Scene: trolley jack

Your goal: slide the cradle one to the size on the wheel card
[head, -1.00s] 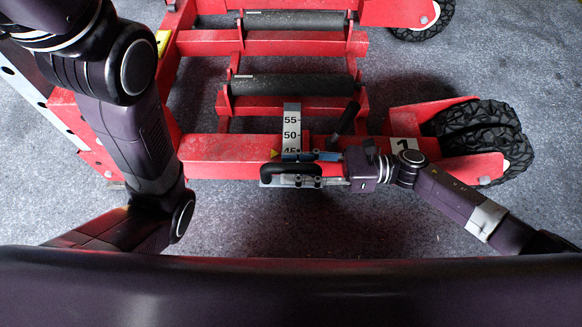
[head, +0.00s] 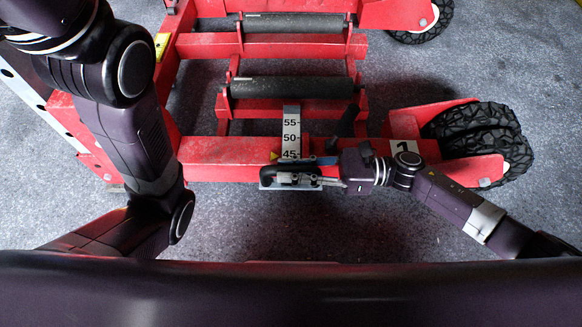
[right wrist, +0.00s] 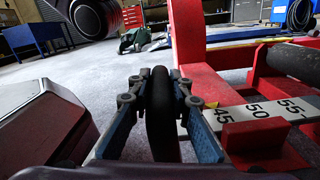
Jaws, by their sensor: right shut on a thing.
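Cradle one is the red frame with a front bar (head: 225,150) and a number plate reading 1 (head: 404,153). A white scale (head: 291,125) marked 55, 50 and 45 meets the bar, with 45 nearest its edge. A small yellow pointer (head: 274,156) is beside it. My right gripper (head: 300,171) is shut on the black handle (head: 268,173) on the bar's near side. In the right wrist view the blue-sided fingers (right wrist: 160,103) close around the handle (right wrist: 160,125), with the scale (right wrist: 250,110) to the right. My left gripper is out of view. I cannot make out a wheel card.
Black rollers (head: 290,87) lie across the red frame behind the bar. A black tyre (head: 480,135) stands at the right end. Grey floor (head: 300,225) is open in front. A blue workbench (right wrist: 35,38) and red cabinet (right wrist: 132,17) stand far off in the right wrist view.

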